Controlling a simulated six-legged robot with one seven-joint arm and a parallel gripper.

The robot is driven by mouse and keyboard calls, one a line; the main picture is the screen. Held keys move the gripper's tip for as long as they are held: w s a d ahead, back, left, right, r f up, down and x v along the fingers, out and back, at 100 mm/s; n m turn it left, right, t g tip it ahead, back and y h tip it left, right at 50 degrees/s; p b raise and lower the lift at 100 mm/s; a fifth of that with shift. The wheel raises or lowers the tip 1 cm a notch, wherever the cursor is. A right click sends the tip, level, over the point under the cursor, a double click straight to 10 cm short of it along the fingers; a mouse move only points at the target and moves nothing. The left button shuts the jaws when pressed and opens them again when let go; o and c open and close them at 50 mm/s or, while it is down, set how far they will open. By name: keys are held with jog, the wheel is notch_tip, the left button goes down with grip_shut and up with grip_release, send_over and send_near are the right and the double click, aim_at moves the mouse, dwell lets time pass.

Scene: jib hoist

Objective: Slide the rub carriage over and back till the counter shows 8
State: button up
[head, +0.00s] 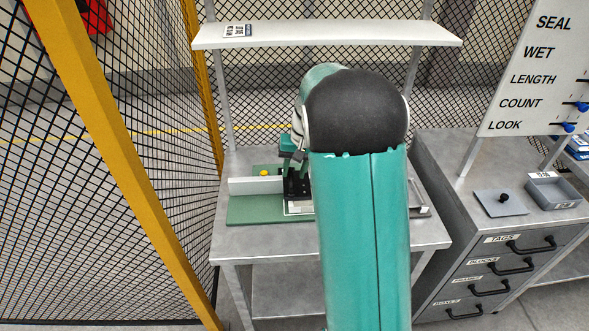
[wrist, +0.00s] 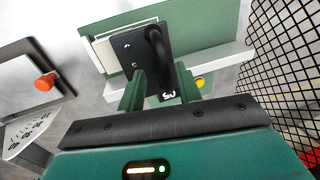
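The rub carriage is a black block with a black bar handle (wrist: 157,48). It sits on the green base (head: 265,209) beside a white rail (head: 255,186), and shows left of my arm in the head view (head: 297,187). My gripper (wrist: 160,67) is at the handle, with its green fingers apart on either side of it. A gap shows between the left finger and the handle. A small white marking (wrist: 167,96) on black shows between the fingers; I cannot read it as a count. My arm hides much of the rig's right side in the head view.
A yellow button (head: 264,173) is by the rail. An orange knob (wrist: 45,81) and a numbered plate (wrist: 28,126) are left in the wrist view. A shelf (head: 340,34) hangs above, mesh fencing stands left, and a drawer cabinet (head: 500,265) stands right.

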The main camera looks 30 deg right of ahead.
aim_at(303, 185)
notch_tip(303, 185, up, 14)
jog(key=d, duration=0.2)
jog(key=shift+s+d+f, duration=0.2)
jog(key=shift+s, duration=0.25)
